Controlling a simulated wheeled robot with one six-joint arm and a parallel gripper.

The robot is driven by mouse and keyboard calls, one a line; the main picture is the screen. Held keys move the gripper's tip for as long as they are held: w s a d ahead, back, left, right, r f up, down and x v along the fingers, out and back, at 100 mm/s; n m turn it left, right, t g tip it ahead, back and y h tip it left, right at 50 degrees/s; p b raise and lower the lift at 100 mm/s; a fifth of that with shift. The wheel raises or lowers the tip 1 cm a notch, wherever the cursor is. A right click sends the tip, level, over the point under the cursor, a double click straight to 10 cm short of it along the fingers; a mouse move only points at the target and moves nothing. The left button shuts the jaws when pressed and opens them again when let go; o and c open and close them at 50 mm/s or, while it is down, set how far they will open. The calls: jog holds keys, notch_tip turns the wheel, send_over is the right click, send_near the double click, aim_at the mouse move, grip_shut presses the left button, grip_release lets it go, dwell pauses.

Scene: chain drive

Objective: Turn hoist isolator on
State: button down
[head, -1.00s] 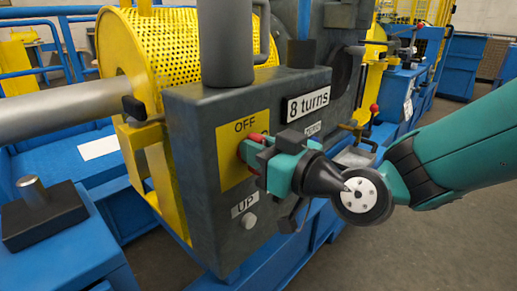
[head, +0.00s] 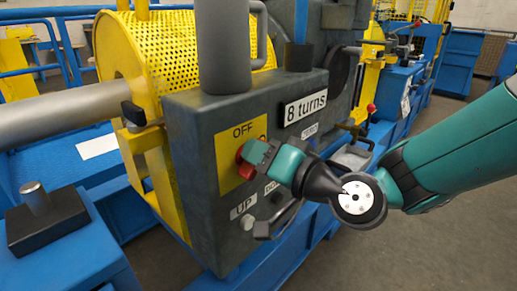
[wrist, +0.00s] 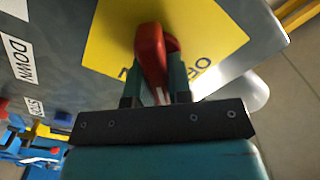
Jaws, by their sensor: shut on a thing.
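The hoist isolator is a red rotary handle (wrist: 152,52) on a yellow plate (head: 231,179) marked OFF, on the front of a dark grey control box (head: 192,140). In the wrist view the plate (wrist: 205,30) also carries lettering partly hidden by my fingers. My gripper (head: 250,160) reaches in from the right and is shut on the red handle (head: 243,168). In the wrist view the two fingers (wrist: 159,85) lie on either side of the handle. The handle's exact angle is hard to tell, as my gripper covers part of it.
A sign reading "8 turns" (head: 306,107) and a ZERO label (head: 310,131) are above right. A yellow mesh drum (head: 190,45) stands behind. Open floor lies at right.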

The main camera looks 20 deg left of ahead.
jog(key=m+p, duration=0.2)
jog(key=m, duration=0.2)
jog(key=shift+f+m, duration=0.1)
jog(key=shift+m, duration=0.2)
jog(key=m, duration=0.1)
jog(key=m+p, duration=0.1)
jog(key=m, duration=0.2)
jog(key=shift+f+p, duration=0.25)
jog(key=shift+p, duration=0.1)
jog(key=shift+m, duration=0.3)
jog(key=c, duration=1)
grip_release()
jog(key=shift+c, duration=0.2)
jog(key=shift+w, duration=0.1)
jog(key=shift+d, duration=0.1)
jog(key=b+v, duration=1.6)
jog(key=v, duration=0.1)
jog(key=shift+d, duration=0.2)
